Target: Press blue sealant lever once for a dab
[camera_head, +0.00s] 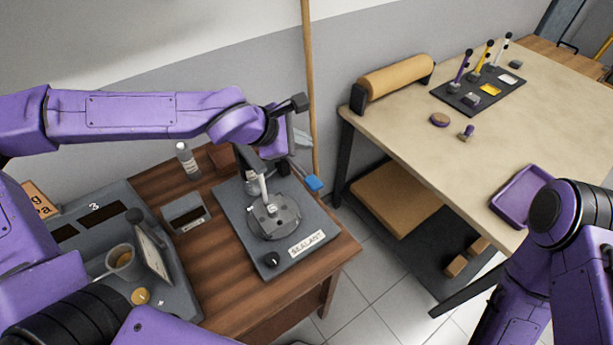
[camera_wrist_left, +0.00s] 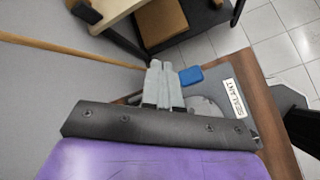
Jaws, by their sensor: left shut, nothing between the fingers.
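The blue sealant lever grip (camera_head: 313,183) sticks out past the back right edge of the sealant station (camera_head: 238,222). It also shows in the left wrist view (camera_wrist_left: 191,75), just right of my fingertips. The grey station carries a round metal plate (camera_head: 272,213), an upright nozzle post and a SEALANT label. My left gripper (camera_head: 303,141) is shut and empty, above and behind the lever in the head view. In the left wrist view its fingers (camera_wrist_left: 165,65) are together beside the blue grip; contact cannot be told. My right gripper is out of view.
The station stands on a wooden table (camera_head: 222,297) with a small bottle (camera_head: 187,160) and a grey tray (camera_head: 186,213). A wooden pole (camera_head: 308,80) leans at the wall behind the gripper. A beige workbench (camera_head: 400,110) stands to the right.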

